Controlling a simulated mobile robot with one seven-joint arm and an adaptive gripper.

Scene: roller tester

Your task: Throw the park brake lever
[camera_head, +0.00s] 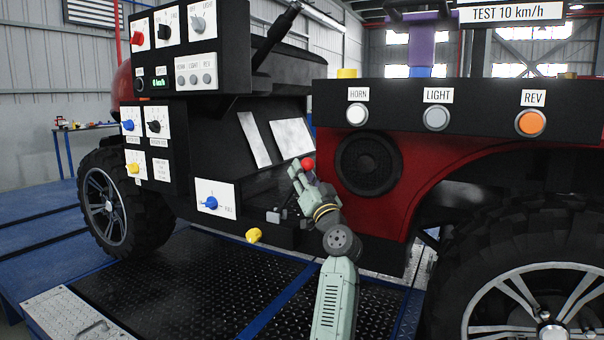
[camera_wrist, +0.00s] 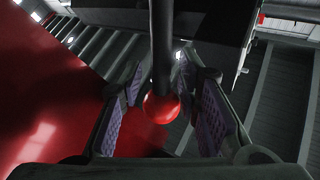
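A lever with a red ball knob (camera_head: 308,163) stands by the dark footwell of the vehicle, and I take it for the park brake lever. In the wrist view its red knob (camera_wrist: 162,106) and black shaft (camera_wrist: 163,45) lie between the two purple-padded fingers of my gripper (camera_wrist: 168,86). Gaps show on both sides of the knob, so the gripper is open and not clamped on it. In the head view my gripper (camera_head: 302,182) is at the knob, hiding most of the lever's shaft and base.
The red fender with a black panel bearing the HORN button (camera_head: 356,114), LIGHT button (camera_head: 436,118) and REV button (camera_head: 530,122) is close at right. A white panel with a blue knob (camera_head: 211,203) and a yellow knob (camera_head: 254,235) are left of my arm.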

